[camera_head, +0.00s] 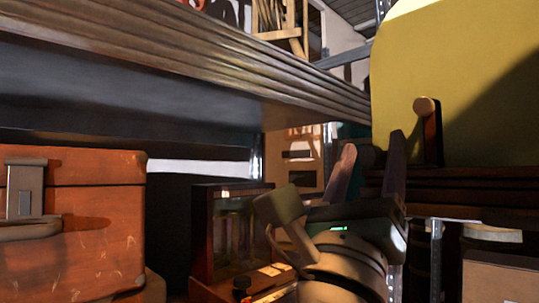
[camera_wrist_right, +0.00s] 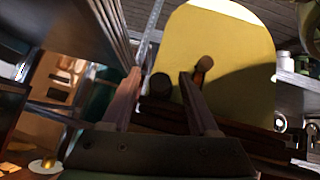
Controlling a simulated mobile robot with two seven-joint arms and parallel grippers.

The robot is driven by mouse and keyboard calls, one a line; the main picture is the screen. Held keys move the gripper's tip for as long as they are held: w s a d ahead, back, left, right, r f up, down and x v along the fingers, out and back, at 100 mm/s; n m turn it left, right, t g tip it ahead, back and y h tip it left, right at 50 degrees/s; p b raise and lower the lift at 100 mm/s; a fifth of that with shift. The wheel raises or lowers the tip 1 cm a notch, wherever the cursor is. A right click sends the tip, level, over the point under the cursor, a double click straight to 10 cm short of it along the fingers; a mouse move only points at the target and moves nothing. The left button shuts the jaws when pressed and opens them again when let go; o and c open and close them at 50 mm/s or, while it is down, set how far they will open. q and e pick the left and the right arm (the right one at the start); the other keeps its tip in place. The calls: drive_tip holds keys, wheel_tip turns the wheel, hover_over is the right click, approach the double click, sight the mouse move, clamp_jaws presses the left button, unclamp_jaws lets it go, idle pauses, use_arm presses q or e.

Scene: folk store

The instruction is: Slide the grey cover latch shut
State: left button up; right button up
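A large yellow panel with a rounded top (camera_head: 460,70) stands upright at the right; it also shows in the right wrist view (camera_wrist_right: 225,45). A brown lever with a round tan end (camera_head: 431,130) stands against its front. A dark round knob (camera_wrist_right: 160,86) shows lower left of the lever in the right wrist view. A grey metal latch (camera_head: 25,192) is on the orange case (camera_head: 100,225) at far left. I cannot tell which piece is the cover latch. My right gripper (camera_head: 370,150) is open, its fingers apart on either side of the knob in view, with no visible grip. My left gripper is not in view.
A long ridged shelf edge (camera_head: 200,50) crosses the upper left above my right arm. A dark glass-fronted box (camera_head: 205,235) stands left of my right wrist. Dark slats (camera_head: 470,190) lie below the yellow panel. Metal shelving stands at the right (camera_wrist_right: 300,82).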

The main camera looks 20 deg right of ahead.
clamp_jaws()
